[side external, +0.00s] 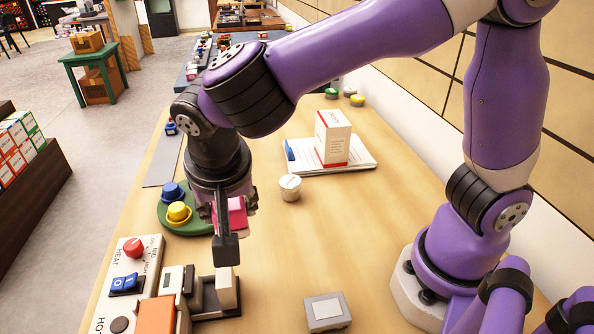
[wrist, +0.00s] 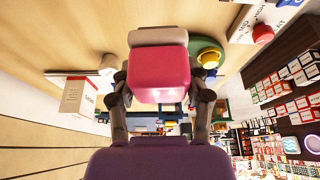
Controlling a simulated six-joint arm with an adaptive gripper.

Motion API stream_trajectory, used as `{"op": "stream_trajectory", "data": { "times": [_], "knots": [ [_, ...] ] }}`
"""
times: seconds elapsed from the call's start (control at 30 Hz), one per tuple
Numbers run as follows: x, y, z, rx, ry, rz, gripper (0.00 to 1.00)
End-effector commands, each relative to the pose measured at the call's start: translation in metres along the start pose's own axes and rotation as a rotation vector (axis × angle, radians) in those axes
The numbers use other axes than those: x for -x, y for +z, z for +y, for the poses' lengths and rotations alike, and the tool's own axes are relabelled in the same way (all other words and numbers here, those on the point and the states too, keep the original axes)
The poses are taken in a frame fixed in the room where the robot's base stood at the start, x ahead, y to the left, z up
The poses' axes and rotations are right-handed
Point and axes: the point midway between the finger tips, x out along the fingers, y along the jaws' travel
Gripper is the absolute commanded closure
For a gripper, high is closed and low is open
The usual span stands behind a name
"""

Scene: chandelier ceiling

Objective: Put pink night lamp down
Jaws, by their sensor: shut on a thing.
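The pink night lamp (side external: 237,214) is held above the table, partly hidden behind a dark finger in the side view. In the wrist view the pink lamp (wrist: 160,76) fills the middle, with a pale beige part (wrist: 158,37) at its far end. My gripper (side external: 229,225) is shut on the lamp, and its fingers sit on both sides of the pink body in the wrist view. The wooden table (side external: 258,258) is below. I cannot tell the exact gap between lamp and table.
A green round tray (side external: 170,222) with blue and yellow knobs is left of my gripper. A control panel (side external: 117,300) and a small block stand (side external: 208,298) are in front. A white cup (side external: 290,188), a box (side external: 333,138) on papers and a grey-topped block (side external: 327,311) stand right. Bare table lies between them.

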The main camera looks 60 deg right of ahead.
Motion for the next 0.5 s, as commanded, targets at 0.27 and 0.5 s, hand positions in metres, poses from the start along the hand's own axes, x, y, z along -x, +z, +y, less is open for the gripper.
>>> {"op": "stream_trajectory", "data": {
  "times": [0.27,0.5],
  "knots": [
    [0.027,0.065,0.043,-0.058,0.025,0.001,0.85],
    [-0.005,0.046,0.054,-0.079,0.039,0.005,0.85]
  ]
}}
